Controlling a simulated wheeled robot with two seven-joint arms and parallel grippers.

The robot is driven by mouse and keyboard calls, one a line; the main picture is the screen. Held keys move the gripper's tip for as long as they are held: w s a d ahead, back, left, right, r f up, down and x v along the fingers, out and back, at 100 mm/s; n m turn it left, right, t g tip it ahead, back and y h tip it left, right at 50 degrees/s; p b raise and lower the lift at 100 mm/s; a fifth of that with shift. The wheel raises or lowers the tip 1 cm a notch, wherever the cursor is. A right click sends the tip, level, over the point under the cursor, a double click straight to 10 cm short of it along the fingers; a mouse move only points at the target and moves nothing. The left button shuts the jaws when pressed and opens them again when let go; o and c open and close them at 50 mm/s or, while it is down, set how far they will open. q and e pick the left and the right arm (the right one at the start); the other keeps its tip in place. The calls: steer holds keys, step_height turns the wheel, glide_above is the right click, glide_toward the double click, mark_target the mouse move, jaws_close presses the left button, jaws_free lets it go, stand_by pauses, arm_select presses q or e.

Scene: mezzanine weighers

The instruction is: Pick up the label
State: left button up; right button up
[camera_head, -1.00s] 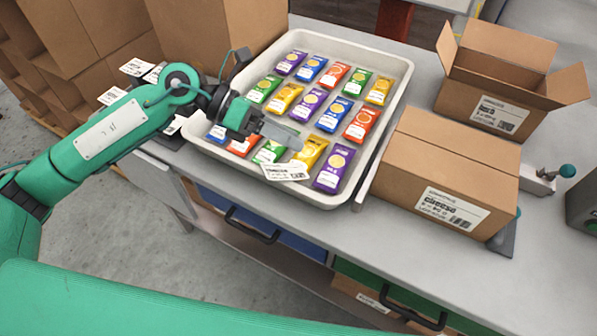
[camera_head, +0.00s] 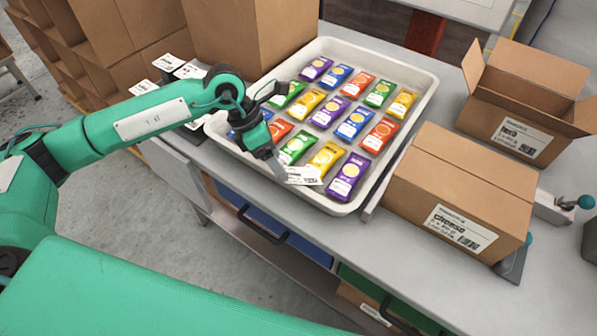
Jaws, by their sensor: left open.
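A white printed label (camera_head: 304,176) lies at the near side of the shallow off-white tray (camera_head: 222,141), by the near ends of a yellow packet (camera_head: 325,158) and a purple packet (camera_head: 349,176). My left gripper (camera_head: 279,168) reaches in from the left, pointing down, with its grey fingertips right beside the label's left end. It is open; I cannot tell whether a finger touches the label or whether the label is between the fingers. The gripper hides some packets at the tray's left. My right gripper is not in view.
Several coloured packets lie in rows in the tray. A closed carton (camera_head: 455,185) and an open carton (camera_head: 520,105) stand to the right. More white labels (camera_head: 143,87) lie at the left. A large box (camera_head: 250,40) stands behind the tray.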

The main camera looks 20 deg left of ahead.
mark_target(298, 175)
arm_select(q)
steer(key=p+x, duration=0.2)
steer(key=x, duration=0.2)
steer(key=shift+f, duration=0.15)
steer(key=shift+d+f, duration=0.25)
steer(key=shift+f, duration=0.3)
steer(key=c, duration=0.7)
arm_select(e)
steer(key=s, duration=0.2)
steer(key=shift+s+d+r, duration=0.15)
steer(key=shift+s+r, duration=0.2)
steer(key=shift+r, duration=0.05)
